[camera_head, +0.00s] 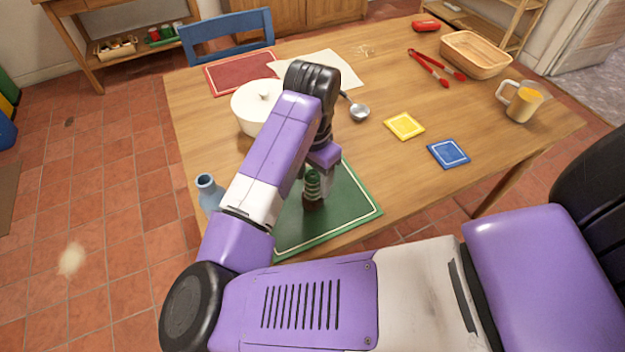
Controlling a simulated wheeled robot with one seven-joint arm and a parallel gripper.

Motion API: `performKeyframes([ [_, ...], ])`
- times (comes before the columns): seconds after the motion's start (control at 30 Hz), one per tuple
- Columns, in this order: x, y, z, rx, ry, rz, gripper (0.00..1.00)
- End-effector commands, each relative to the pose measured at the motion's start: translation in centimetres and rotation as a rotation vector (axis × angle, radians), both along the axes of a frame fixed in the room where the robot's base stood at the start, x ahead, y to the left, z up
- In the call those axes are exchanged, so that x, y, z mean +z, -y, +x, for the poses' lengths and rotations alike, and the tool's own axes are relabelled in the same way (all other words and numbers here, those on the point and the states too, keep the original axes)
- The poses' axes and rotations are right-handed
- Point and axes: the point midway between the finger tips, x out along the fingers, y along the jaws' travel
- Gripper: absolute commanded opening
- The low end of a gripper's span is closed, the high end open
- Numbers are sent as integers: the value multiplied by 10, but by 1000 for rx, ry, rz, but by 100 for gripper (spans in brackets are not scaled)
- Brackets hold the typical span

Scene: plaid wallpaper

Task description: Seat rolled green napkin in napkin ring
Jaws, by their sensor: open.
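The rolled green napkin (312,182) stands upright over the green placemat (350,205), near the table's front edge. A dark brown piece (312,203) shows at its lower end; it may be the napkin ring, but I cannot tell how the two fit together. My gripper (317,180) points down at the napkin, with a grey finger just to its right. It is open around or close beside the napkin; the other finger is hidden. My arm covers part of the placemat.
A white lidded pot (250,112) and a blue bottle (208,192) stand left, close to my arm. A ladle (358,110), yellow coaster (404,125), blue coaster (448,153), mug (522,104), red tongs (432,68) and basket (475,57) lie right. Bare wood surrounds the coasters.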

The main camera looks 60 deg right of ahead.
Motion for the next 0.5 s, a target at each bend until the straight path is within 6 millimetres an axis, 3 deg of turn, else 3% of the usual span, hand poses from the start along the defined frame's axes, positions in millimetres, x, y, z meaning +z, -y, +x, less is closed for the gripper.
performKeyframes([
  [0.3, 66, 0, 1, -2, 4, -1, 56],
  [0.5, 97, 0, 1, -2, 4, -1, 56],
])
